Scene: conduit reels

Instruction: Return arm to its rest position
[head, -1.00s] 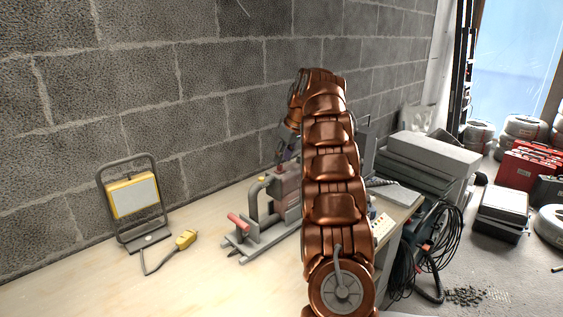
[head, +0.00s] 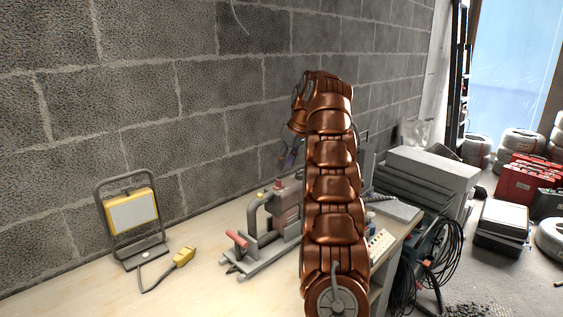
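My copper-coloured segmented arm (head: 332,180) rises through the middle of the head view, bends at the top and comes down on its far left side. Beyond that bend, a small dark, purplish part shows at my gripper (head: 288,157), above and behind the grey machine on the bench. The fingers are too small and too hidden to read, and I cannot tell whether they hold anything.
A wooden bench (head: 190,295) runs along a block wall. On it stand a yellow work lamp (head: 132,212) with a yellow plug (head: 184,257) and a grey machine with a red handle (head: 262,235). Grey slabs (head: 432,168), coiled cable (head: 445,245) and red cases (head: 525,180) lie right.

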